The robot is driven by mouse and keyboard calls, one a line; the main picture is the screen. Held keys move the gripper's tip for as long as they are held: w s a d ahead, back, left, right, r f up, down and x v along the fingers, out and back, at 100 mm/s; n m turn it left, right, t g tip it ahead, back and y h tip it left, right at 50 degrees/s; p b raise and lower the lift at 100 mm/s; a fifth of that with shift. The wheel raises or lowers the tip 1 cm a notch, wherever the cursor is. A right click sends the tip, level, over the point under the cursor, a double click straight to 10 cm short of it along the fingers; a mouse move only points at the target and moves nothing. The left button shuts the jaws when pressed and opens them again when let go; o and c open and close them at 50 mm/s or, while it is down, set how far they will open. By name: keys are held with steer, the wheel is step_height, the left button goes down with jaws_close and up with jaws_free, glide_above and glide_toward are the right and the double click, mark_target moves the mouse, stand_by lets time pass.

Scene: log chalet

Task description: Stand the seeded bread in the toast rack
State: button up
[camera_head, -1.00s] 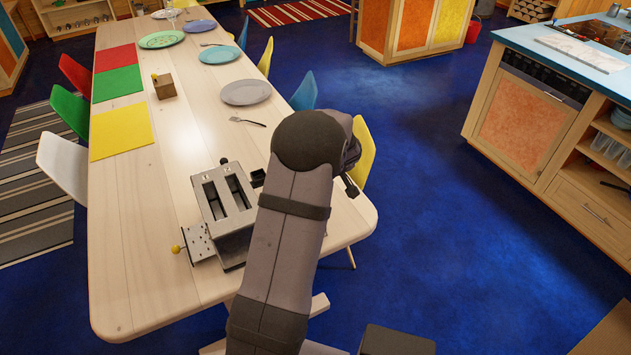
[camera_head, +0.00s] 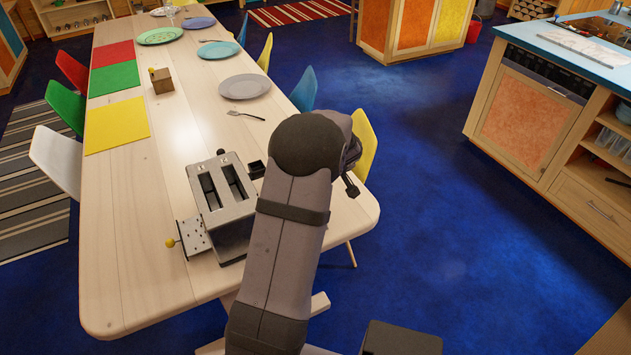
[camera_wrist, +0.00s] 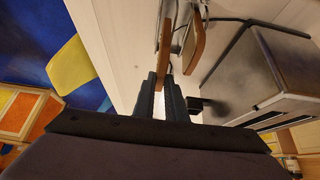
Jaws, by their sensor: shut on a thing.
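My gripper (camera_wrist: 162,82) shows in the wrist view with its dark fingers close together. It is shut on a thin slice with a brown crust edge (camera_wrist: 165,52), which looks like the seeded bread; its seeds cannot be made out. A second brown-edged slice (camera_wrist: 193,46) stands just to its right, apart from the fingers. Pale grey bars show by the slices, but I cannot tell whether they belong to the toast rack. In the head view my arm hides the gripper and the bread, and I cannot make out the toast rack.
A metal two-slot toaster (camera_head: 222,188) stands on the wooden table (camera_head: 130,220), left of my arm; its body fills the wrist view's right side (camera_wrist: 268,65). A fork (camera_head: 246,115) and grey plate (camera_head: 245,87) lie beyond.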

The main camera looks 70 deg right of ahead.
steer(key=shift+f+b, duration=1.85)
steer(key=shift+b, duration=0.25)
steer(key=shift+f, duration=0.1)
steer(key=o, duration=0.8)
steer(key=shift+b+v, duration=0.95)
steer(key=shift+v, duration=2.75)
